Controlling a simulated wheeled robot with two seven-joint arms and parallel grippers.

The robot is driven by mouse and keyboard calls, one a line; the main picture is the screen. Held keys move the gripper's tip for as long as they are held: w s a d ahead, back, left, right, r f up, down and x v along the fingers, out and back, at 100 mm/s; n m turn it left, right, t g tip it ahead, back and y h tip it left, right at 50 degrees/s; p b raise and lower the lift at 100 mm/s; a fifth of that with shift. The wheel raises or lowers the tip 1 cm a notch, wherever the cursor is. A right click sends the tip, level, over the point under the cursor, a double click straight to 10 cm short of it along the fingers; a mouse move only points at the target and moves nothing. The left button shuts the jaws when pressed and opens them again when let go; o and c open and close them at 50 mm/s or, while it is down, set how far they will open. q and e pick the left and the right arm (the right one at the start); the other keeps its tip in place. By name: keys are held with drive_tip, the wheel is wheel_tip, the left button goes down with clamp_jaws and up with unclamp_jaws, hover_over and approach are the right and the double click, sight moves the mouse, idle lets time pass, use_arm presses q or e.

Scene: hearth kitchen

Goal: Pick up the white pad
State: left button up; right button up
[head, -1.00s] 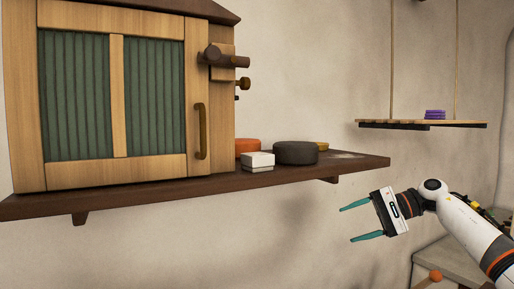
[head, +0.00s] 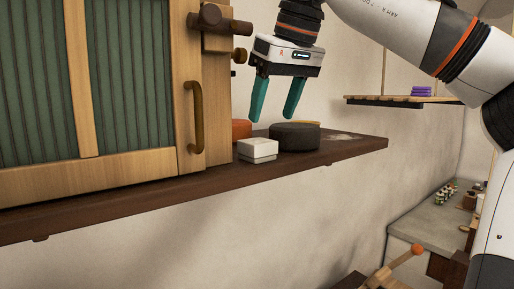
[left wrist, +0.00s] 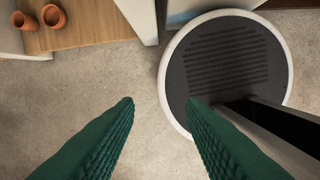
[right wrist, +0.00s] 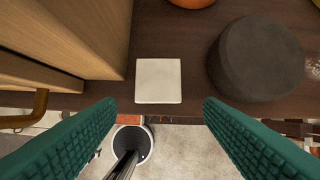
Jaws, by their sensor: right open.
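The white pad (head: 258,149) is a small square block, seemingly layered, near the front edge of the dark wooden shelf (head: 190,186). In the right wrist view the pad (right wrist: 158,80) lies flat between the cabinet side and a dark round disc, centred just beyond my fingertips. My right gripper (head: 271,119) points down with its green fingers spread, above the shelf by the pad, and holds nothing. My left gripper (left wrist: 160,101) shows only in the left wrist view, its fingers apart and empty above the floor.
A dark grey round disc (head: 296,137) stands close right of the pad. An orange round thing (head: 241,129) is behind it. The cabinet (head: 135,90) with its handle (head: 195,118) is close on the left. A hanging shelf (head: 400,101) holds purple things (head: 421,91).

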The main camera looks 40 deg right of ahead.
sight(257, 140)
drive_tip(key=shift+w+f, duration=0.85)
drive_tip(key=shift+f, duration=0.25)
drive_tip(key=shift+w+d+f+p, duration=0.1)
drive_tip(key=shift+w+f+p, duration=0.7)
drive_tip(key=shift+f, duration=0.15)
drive_tip(key=shift+p+x, duration=0.3)
drive_tip(key=shift+x, duration=0.8)
drive_tip(key=shift+w+f, duration=0.2)
drive_tip(key=shift+f, duration=0.3)
drive_tip(key=shift+c, duration=0.2)
drive_tip(key=c, duration=0.7)
use_arm(q)
drive_tip(key=shift+w+d+r, duration=0.1)
drive_tip(key=shift+w+r, duration=0.3)
drive_tip(key=shift+r, duration=0.2)
drive_tip(key=shift+w+r, duration=0.35)
drive_tip(key=shift+r, duration=0.25)
use_arm(e)
drive_tip(key=shift+c, duration=0.2)
drive_tip(key=shift+r, duration=0.1)
